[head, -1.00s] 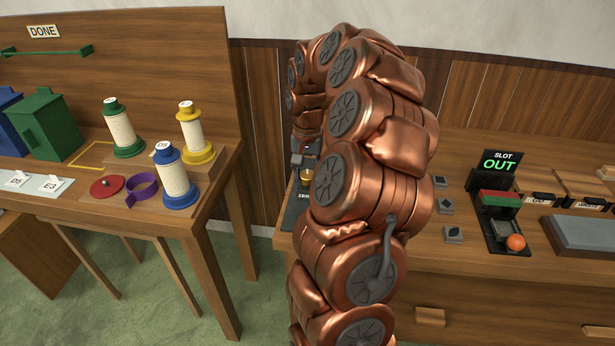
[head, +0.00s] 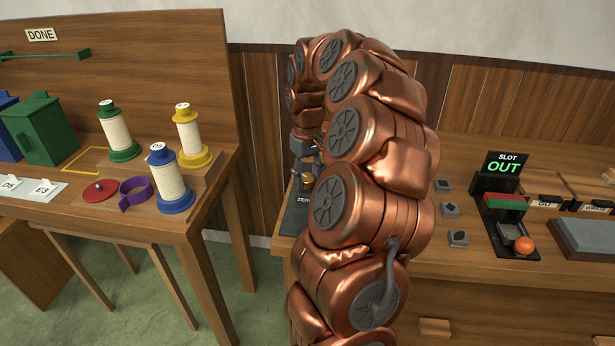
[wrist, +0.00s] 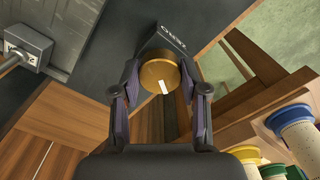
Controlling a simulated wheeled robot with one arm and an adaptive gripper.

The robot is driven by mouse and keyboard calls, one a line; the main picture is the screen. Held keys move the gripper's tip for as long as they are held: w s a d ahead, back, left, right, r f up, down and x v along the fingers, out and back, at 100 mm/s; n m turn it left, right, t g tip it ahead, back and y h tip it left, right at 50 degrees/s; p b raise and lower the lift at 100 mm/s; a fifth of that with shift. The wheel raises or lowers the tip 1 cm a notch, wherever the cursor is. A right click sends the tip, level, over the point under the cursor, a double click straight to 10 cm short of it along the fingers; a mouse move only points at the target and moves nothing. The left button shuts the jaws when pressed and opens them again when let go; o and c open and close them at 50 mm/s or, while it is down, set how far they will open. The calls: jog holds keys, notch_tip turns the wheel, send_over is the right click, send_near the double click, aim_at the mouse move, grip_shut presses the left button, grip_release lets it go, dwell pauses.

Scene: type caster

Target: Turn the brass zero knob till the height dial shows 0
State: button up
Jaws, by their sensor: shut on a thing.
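The brass zero knob (wrist: 158,76) is a round disc with a white mark on its face, in the middle of the wrist view. The mark points down and slightly right in the picture. My gripper (wrist: 159,82) is shut on the knob, with one dark finger on each side of its rim. In the head view a little of the brass knob (head: 307,180) shows at the left edge of my copper arm, which hides most of that spot. I see no height dial in either view.
A dark plate lettered ZERO (head: 302,199) lies by the knob. A grey block with a rod (wrist: 27,46) is at the wrist view's upper left. A second table (head: 100,215) with several spools stands left, across a gap.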

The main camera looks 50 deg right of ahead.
aim_at(307, 178)
jog(key=shift+n, duration=0.3)
jog(key=o, duration=1.1)
jog(key=shift+o, duration=0.2)
jog(key=shift+r, duration=0.1)
notch_tip(307, 178, up, 12)
dwell(0.7)
